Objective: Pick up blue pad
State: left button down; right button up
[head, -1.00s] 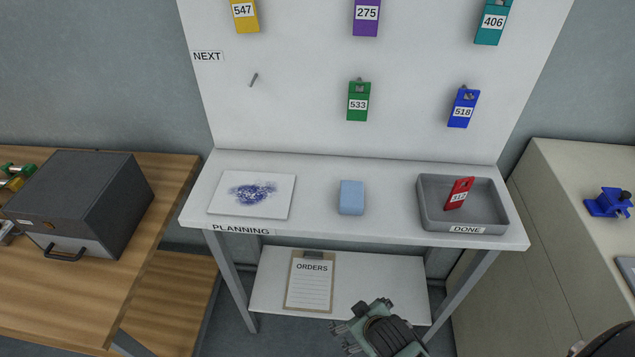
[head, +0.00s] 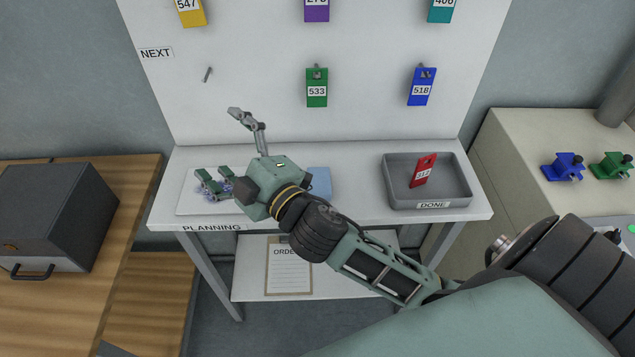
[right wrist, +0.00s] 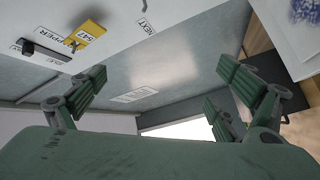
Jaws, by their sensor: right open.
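The blue pad (head: 320,181) lies on the white planning table, between the scribbled white sheet and the grey tray. My right gripper hides its left part in the head view. My right gripper (head: 222,146) is open and empty, with its fingers spread to the left of the pad, in front of or above the sheet. In the right wrist view the open fingers (right wrist: 160,82) have nothing between them, and the pad is not seen there. My left gripper is not in view.
The scribbled sheet (head: 186,206) is partly covered by my gripper. A grey DONE tray (head: 470,203) holds a red tag (head: 423,170) at right. An upright board (head: 365,130) with hanging tags and a bare peg (head: 208,74) rises behind. A clipboard (head: 289,276) lies on the lower shelf.

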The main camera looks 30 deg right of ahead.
jog(key=a+r+n+y, duration=0.7)
jog(key=a+n+y, duration=0.1)
jog(key=n+y, duration=0.15)
jog(key=s+a+n+g+y, duration=0.2)
jog(key=a+n+g+y, duration=0.15)
jog(key=n, duration=0.35)
jog(key=n+g+h, duration=1.5)
jog(key=n+h, duration=0.2)
jog(key=n, duration=0.1)
send_over(319, 180)
jog(key=shift+m, duration=0.25)
jog(key=f, duration=1.8)
jog(key=shift+s+a+f, duration=0.3)
jog(key=shift+s+a, duration=0.05)
jog(key=shift+d+f, duration=0.15)
jog(key=shift+d, duration=0.2)
jog(key=f+p, duration=0.1)
jog(key=f, duration=0.1)
jog(key=f+p, duration=0.1)
jog(key=f, duration=0.1)
jog(key=f+p, duration=0.1)
jog(key=f, duration=0.1)
jog(key=shift+w+f, duration=0.15)
jog(key=shift+w, duration=0.2)
jog(key=shift+f+p, duration=0.3)
jog(key=shift+f, duration=0.25)
jog(key=c, duration=1.1)
